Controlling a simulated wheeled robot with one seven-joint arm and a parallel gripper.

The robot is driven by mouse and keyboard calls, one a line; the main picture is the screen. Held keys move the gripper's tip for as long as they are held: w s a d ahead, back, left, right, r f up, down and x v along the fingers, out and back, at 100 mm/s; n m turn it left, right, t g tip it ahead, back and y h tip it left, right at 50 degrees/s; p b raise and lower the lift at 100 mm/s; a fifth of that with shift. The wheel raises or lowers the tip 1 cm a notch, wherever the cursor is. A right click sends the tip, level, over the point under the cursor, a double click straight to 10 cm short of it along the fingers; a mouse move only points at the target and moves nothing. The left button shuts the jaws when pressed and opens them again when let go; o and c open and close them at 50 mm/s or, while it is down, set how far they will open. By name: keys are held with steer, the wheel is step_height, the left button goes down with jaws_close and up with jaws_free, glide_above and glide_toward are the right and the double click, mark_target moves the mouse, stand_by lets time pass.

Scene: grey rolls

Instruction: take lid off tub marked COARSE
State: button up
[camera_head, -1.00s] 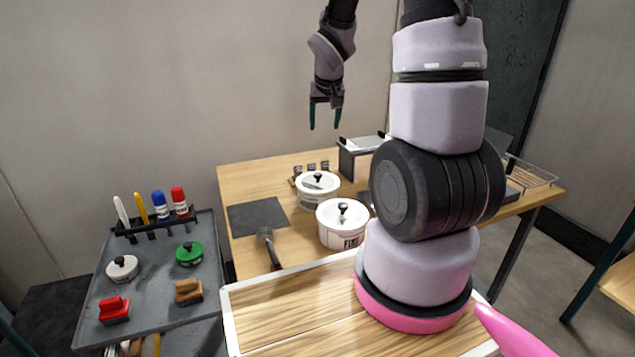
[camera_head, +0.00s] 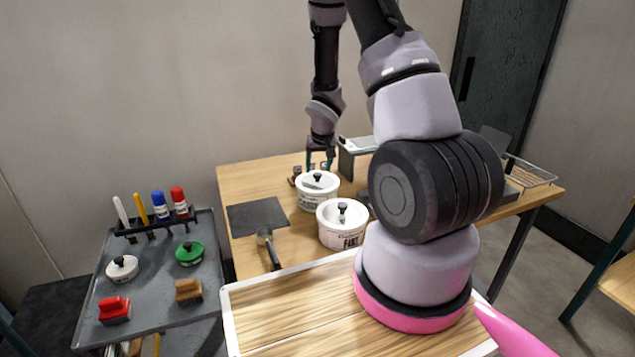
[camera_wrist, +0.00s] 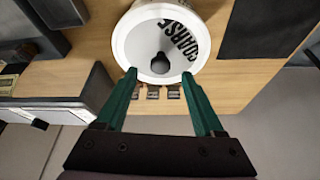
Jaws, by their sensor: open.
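The tub marked COARSE (camera_wrist: 126,40) shows in the wrist view, with its name in black letters and a white rim. Its round pale lid (camera_wrist: 146,52) is on it, with a dark knob (camera_wrist: 160,64) in the middle. In the head view this looks to be the farther white tub (camera_head: 316,201). My gripper (camera_wrist: 159,75) is open and empty, its green fingers pointing at the lid on either side of the knob's line. In the head view my gripper (camera_head: 320,163) hangs just behind and above the farther tub. I cannot tell whether it touches anything.
A second lidded white tub (camera_head: 342,234) stands nearer, its label hard to read. A scoop (camera_head: 268,246) and dark mat (camera_head: 257,216) lie left. Small dark blocks (camera_wrist: 153,92) sit behind the COARSE tub. A grey box (camera_head: 354,166) stands close to the right of my gripper.

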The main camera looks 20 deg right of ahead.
mark_target(317, 174)
steer(key=shift+x, duration=1.6)
steer(key=shift+c, duration=0.3)
jaws_close()
